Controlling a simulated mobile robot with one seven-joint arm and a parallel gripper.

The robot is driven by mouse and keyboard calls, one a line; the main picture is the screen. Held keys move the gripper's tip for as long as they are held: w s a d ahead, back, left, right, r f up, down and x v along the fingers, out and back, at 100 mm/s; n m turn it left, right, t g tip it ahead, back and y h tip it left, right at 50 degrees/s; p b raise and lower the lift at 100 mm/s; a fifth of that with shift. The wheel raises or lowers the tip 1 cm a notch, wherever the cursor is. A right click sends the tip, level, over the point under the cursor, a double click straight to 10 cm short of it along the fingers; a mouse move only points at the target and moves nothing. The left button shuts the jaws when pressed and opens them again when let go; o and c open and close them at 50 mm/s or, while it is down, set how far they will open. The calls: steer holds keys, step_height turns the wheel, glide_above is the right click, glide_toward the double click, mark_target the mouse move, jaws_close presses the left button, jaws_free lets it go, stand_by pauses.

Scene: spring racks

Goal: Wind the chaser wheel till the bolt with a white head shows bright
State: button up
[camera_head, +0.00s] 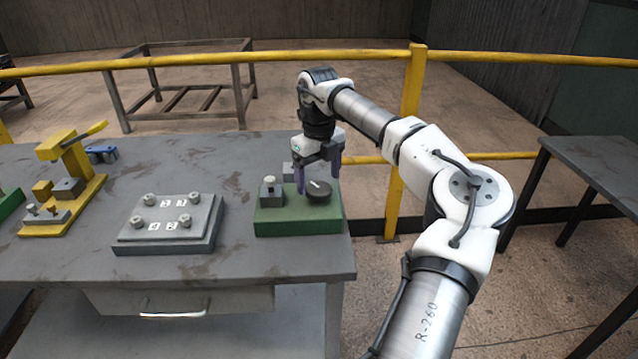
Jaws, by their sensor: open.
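A green base (297,226) sits at the right end of the grey workbench. On it is a dark round wheel (319,195) with a white mark on top, which looks like the chaser wheel. To its left, a bolt with a pale head (269,180) stands in a grey block (271,194); the head looks dull cream. My gripper (319,183) points down over the wheel with its purple fingers apart, one toward the wheel's left side and one toward its far right. It holds nothing, and I cannot tell whether the fingers touch the wheel.
A grey plate with several bolts and number labels (168,222) lies left of the green base. A yellow lever press (66,180) and a small blue item (101,154) are farther left. A yellow rail (300,56) runs behind the bench. Another table (600,165) stands at right.

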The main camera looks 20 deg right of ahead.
mark_target(319, 187)
step_height(319, 187, up, 12)
steer(key=shift+f+b, duration=0.2)
steer(key=shift+b, duration=0.15)
